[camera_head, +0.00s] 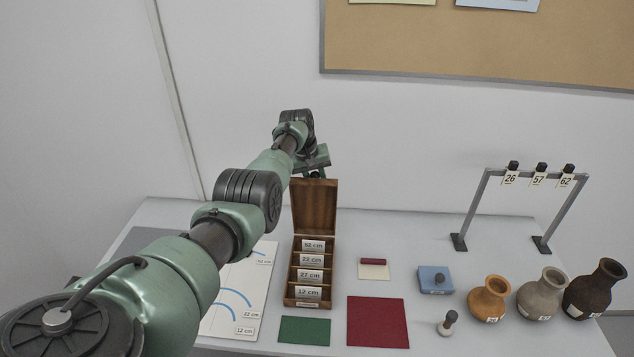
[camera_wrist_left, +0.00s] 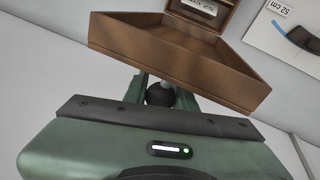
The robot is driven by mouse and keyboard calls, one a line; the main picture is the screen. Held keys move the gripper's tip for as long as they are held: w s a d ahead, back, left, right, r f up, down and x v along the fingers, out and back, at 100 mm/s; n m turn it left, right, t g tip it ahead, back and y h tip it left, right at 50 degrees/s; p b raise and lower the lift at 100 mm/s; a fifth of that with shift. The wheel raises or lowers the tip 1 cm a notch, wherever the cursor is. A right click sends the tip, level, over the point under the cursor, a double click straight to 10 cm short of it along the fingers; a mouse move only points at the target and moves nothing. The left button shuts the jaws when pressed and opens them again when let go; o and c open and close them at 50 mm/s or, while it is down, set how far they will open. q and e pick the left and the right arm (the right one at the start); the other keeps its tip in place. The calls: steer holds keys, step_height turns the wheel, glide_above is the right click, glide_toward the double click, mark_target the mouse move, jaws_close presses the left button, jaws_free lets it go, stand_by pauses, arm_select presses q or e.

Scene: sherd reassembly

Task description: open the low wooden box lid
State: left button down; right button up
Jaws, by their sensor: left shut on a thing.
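The low wooden box (camera_head: 288,275) stands on the table with its lid (camera_head: 314,207) raised about upright at the back. Its compartments are exposed, with cards reading 52 cm, 22 cm, 27 cm and 12 cm. My left gripper (camera_wrist_left: 160,90) is shut on the lid's dark round knob (camera_wrist_left: 158,96). In the left wrist view the brown lid (camera_wrist_left: 180,55) fills the upper middle. In the head view my left arm reaches over from the left and its hand (camera_head: 316,160) is behind the lid's top edge; the fingertips are hidden there. My right gripper is not in view.
Left of the box lies a white sheet with blue arcs (camera_head: 255,285), partly behind my arm. Green (camera_head: 304,331) and red (camera_head: 378,322) mats lie in front. A blue block (camera_head: 428,282), a small stamp-like object (camera_head: 447,325), several vases (camera_head: 541,296) and a tag rack (camera_head: 484,190) stand right.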

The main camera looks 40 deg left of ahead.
mark_target(314, 172)
arm_select(q)
steer(key=shift+f, duration=0.15)
steer(key=c, duration=1.3)
jaws_free()
steer(key=shift+o, duration=0.8)
steer(key=shift+w+a+f, duration=0.1)
steer(key=shift+w, duration=0.05)
steer(key=shift+s+r+p, duration=0.2)
steer(key=shift+r+p, duration=0.15)
steer(key=shift+r, duration=0.35)
steer(key=shift+v, duration=3.15)
